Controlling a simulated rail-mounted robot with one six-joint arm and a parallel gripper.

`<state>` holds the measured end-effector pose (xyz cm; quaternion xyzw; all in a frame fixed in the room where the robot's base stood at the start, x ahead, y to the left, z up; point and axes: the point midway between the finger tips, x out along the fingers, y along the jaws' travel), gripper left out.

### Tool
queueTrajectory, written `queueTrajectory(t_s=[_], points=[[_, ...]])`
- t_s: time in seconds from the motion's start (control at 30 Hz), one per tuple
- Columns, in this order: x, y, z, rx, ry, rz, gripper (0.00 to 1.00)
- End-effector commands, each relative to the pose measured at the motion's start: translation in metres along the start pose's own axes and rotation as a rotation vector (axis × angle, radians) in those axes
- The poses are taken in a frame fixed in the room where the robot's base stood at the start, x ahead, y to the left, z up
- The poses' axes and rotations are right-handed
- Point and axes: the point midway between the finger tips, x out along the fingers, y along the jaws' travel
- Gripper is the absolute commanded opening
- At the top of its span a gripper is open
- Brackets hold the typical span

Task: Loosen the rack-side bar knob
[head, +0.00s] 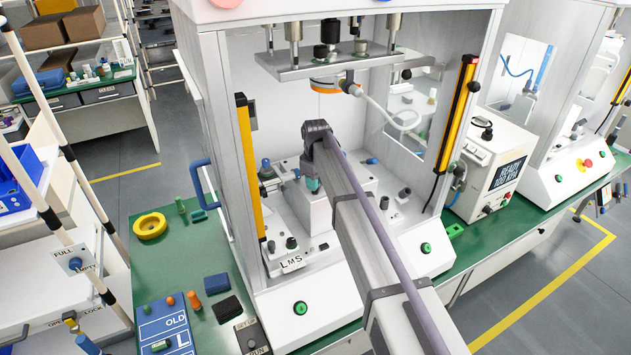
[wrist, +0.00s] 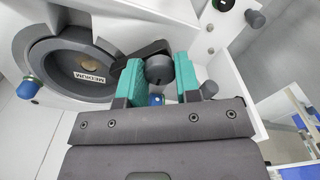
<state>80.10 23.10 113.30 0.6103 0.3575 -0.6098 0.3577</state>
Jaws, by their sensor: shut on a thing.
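In the wrist view, the teal fingertips of my gripper (wrist: 160,82) are closed on a dark grey round knob (wrist: 159,69), one pad on each side of it. I take this to be the rack-side bar knob, and a black bar piece (wrist: 146,52) shows right beside it. How far the knob is turned cannot be told. In the head view, my gripper (head: 312,184) is low inside the press, toward its left side, at the white fixture block. My wrist and arm hide the knob there.
A grey ring part labelled MEDIUM (wrist: 88,72) sits close left of the fingers. A blue-capped post (wrist: 28,88) and another dark knob (wrist: 256,19) are nearby. The press's upper plate (head: 325,66) hangs above. A yellow guard strip (head: 248,165) stands left.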

Motion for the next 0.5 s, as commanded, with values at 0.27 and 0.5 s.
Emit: queueTrajectory(t_s=[0.27, 0.5], points=[[0.0008, -0.0014, 0.0010, 0.001, -0.002, -0.003, 0.34], [0.0004, -0.0007, 0.0004, 0.001, -0.001, -0.001, 0.57]])
